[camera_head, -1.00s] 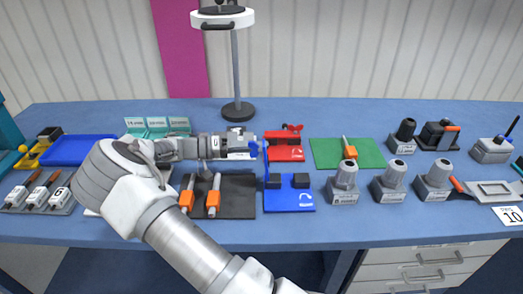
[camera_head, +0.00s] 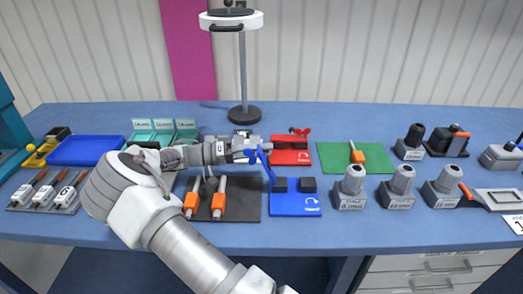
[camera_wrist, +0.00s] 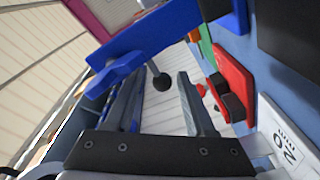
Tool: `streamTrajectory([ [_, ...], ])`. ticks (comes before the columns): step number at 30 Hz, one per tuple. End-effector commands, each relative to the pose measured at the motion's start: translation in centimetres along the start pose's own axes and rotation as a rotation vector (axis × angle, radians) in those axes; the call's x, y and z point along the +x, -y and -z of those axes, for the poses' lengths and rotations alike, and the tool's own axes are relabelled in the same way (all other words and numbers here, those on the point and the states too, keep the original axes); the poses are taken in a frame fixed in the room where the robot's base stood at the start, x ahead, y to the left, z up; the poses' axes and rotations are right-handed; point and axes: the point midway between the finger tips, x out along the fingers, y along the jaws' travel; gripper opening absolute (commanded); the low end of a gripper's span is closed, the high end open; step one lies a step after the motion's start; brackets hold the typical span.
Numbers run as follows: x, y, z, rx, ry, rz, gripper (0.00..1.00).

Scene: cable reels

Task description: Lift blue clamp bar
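The blue clamp (camera_head: 297,205) sits at the front middle of the bench, a flat blue base with two black blocks. Its blue clamp bar (camera_head: 267,168) stands raised at the base's left side, its top leaning left. My gripper (camera_head: 256,146) points right at the bar's upper end. In the wrist view the blue bar (camera_wrist: 168,32) crosses in front of the fingertips, with a blue wing-shaped knob (camera_wrist: 115,78) by the left fingertip. My gripper's fingers (camera_wrist: 160,88) are apart with an empty gap between them. Whether a finger touches the bar or knob is unclear.
The red clamp (camera_head: 291,157) lies just behind the blue one. A black mat (camera_head: 240,208) with orange-handled tools lies below my wrist. A green mat (camera_head: 380,160) and several grey holders (camera_head: 350,190) are to the right. A lamp stand (camera_head: 244,112) rises behind.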

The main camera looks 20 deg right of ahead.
Motion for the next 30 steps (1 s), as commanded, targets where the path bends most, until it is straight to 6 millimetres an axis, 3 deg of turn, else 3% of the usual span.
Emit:
streamTrajectory([
  [8,-0.1,-0.4,0.2,0.001,0.001,0.000,0.59],
  [15,0.1,-3.9,2.5,0.006,0.002,0.000,0.59],
  [30,8.7,-10.2,1.6,-0.001,0.003,-0.001,0.59],
])
